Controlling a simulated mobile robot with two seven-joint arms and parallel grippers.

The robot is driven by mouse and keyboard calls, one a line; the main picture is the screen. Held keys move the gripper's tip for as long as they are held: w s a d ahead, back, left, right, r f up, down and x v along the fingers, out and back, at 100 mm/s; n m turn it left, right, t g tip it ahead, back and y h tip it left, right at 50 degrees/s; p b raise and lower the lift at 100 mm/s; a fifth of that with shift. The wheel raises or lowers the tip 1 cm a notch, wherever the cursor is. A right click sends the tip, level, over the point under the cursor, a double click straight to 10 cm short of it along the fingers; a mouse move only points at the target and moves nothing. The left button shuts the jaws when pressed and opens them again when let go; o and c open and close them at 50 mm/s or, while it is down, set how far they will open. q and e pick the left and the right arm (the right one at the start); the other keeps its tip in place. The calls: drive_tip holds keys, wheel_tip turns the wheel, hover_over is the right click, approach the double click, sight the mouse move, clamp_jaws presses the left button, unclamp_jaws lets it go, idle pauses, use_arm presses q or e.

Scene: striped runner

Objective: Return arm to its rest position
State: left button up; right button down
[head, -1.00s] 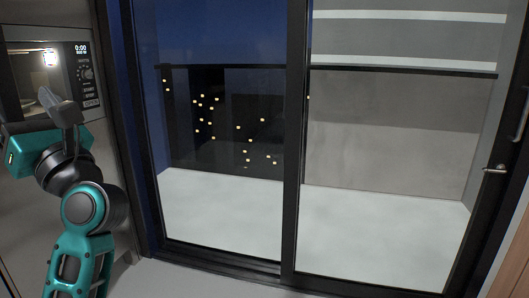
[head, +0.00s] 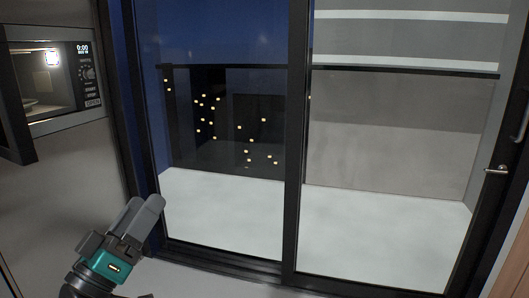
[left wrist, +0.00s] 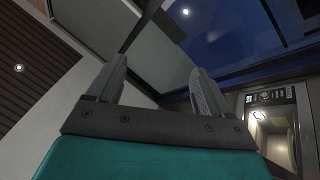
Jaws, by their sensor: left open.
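My left gripper (head: 145,204) is low at the left of the head view, its two grey fingers pointing up and right. It is empty and clear of the microwave. In the left wrist view my left gripper (left wrist: 159,68) shows two fingers apart with nothing between them. The rest of my left arm is mostly below the head view's edge. My right gripper is in neither view.
A lit microwave (head: 88,117) is set in the wall at upper left, its dark door (head: 14,135) open. It also shows in the left wrist view (left wrist: 272,97). A glass sliding door (head: 293,200) stands ahead, with a balcony behind it.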

use_arm(q)
drive_tip(key=s+d+f+m+g+y, duration=0.1)
drive_tip(key=s+f+m+g, duration=0.2)
drive_tip(key=f, duration=0.7)
drive_tip(key=s+d+f+m+g+y, duration=0.15)
drive_tip(key=f+g, duration=0.25)
drive_tip(key=f, duration=0.6)
drive_tip(key=s+a+f+m+g+y, duration=0.3)
drive_tip(key=s+f+m+g+y, duration=0.15)
drive_tip(key=s+f, duration=0.8)
drive_tip(key=w+d+n+h, duration=0.1)
drive_tip(key=w+d+n, duration=0.3)
drive_tip(key=d, duration=0.5)
drive_tip(key=s+a+r+p, duration=0.1)
drive_tip(key=r+p, duration=0.5)
drive_tip(key=p, duration=0.2)
drive_tip(key=s+a+r+n+y+p, duration=0.1)
drive_tip(key=s+a+r+p, duration=0.1)
drive_tip(key=r+p, duration=0.4)
drive_tip(key=p, duration=0.2)
drive_tip(key=shift+a+r+p, duration=0.15)
drive_tip(key=shift+a+p, duration=0.15)
drive_tip(key=shift+p, duration=0.1)
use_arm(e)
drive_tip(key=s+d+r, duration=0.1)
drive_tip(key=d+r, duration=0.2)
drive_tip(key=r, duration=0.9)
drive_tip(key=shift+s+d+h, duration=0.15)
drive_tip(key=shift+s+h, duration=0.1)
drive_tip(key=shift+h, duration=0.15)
